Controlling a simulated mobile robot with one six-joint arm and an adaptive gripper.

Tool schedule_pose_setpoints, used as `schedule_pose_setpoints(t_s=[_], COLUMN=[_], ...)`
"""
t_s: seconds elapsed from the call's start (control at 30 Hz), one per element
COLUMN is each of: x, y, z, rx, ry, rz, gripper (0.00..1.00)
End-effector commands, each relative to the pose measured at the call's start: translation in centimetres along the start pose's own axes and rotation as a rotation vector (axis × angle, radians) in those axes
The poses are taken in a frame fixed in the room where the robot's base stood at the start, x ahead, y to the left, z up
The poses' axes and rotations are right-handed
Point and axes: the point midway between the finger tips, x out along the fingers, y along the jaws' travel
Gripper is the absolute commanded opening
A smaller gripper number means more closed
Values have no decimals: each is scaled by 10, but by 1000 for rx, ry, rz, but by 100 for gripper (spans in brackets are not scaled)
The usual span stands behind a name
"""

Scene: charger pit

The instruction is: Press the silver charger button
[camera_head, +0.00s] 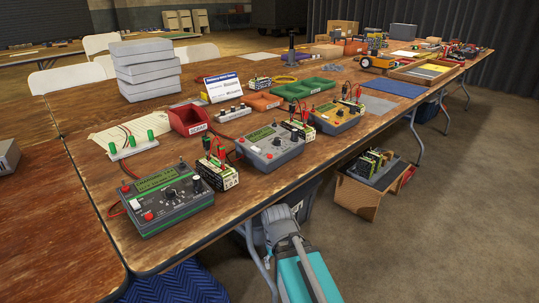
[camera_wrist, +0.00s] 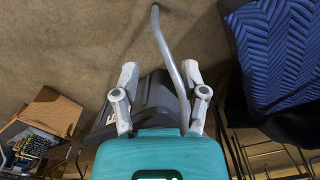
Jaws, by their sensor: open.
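The silver-grey charger (camera_head: 270,149) stands on the wooden table between a dark charger with a green face (camera_head: 166,199) and a charger with an amber face (camera_head: 337,117). My gripper (camera_head: 278,222) is at the bottom centre, below the table's front edge and apart from the charger. In the wrist view my gripper (camera_wrist: 160,72) shows two grey fingers spread apart with nothing gripped. The charger is not in the wrist view.
Battery packs with red leads (camera_head: 221,172) stand beside the chargers. The table edge and a curved table leg (camera_wrist: 172,55) are close to my gripper. A cardboard box (camera_head: 357,197) and blue padded cloth (camera_wrist: 280,55) are below. The floor to the right is clear.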

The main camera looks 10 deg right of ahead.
Motion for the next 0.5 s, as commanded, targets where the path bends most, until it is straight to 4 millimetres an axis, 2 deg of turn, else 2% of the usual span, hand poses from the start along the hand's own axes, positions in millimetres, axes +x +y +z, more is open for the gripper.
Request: schedule_pose_setpoints(t_s=[0.03, 0.23, 0.5], x=[0, 0, 0], y=[0, 0, 0], z=[0, 0, 0], rx=[0, 0, 0], ry=[0, 0, 0], rz=[0, 0, 0], gripper=[39, 2, 0])
